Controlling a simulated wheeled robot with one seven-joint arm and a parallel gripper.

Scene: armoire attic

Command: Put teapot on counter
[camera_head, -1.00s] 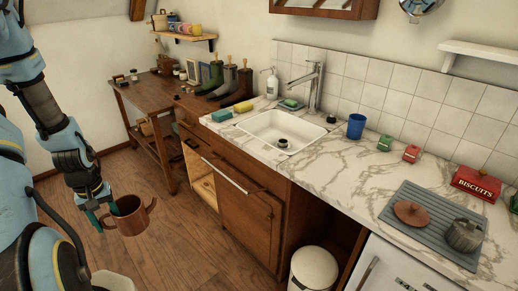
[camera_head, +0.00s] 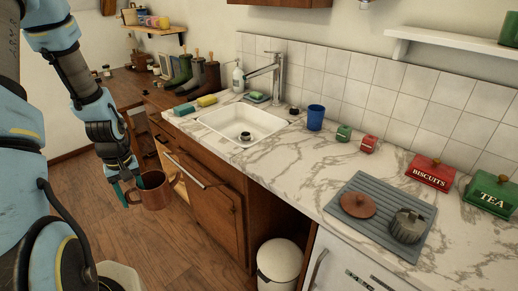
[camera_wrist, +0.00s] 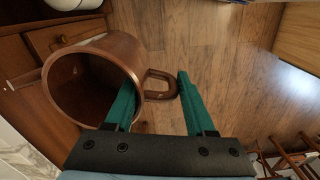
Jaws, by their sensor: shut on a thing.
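The teapot (camera_head: 155,193) is a brown, open-topped vessel with a loop handle, and no lid is on it. It also shows in the wrist view (camera_wrist: 98,70), with its open mouth towards the camera. My gripper (camera_head: 133,188) holds it in the air over the floor, left of the counter's front. In the wrist view the green fingers (camera_wrist: 156,92) stand apart around the handle side; the exact contact is hard to see. The counter (camera_head: 285,168) is white marble with grey veins, with clear space right of the sink.
The sink (camera_head: 240,122) and tap are at the counter's far left part. A blue cup (camera_head: 315,117), small green and red tins, and biscuit (camera_head: 430,172) and tea tins line the back. A grey mat (camera_head: 375,222) holds a brown lid (camera_head: 358,205) and a metal pot.

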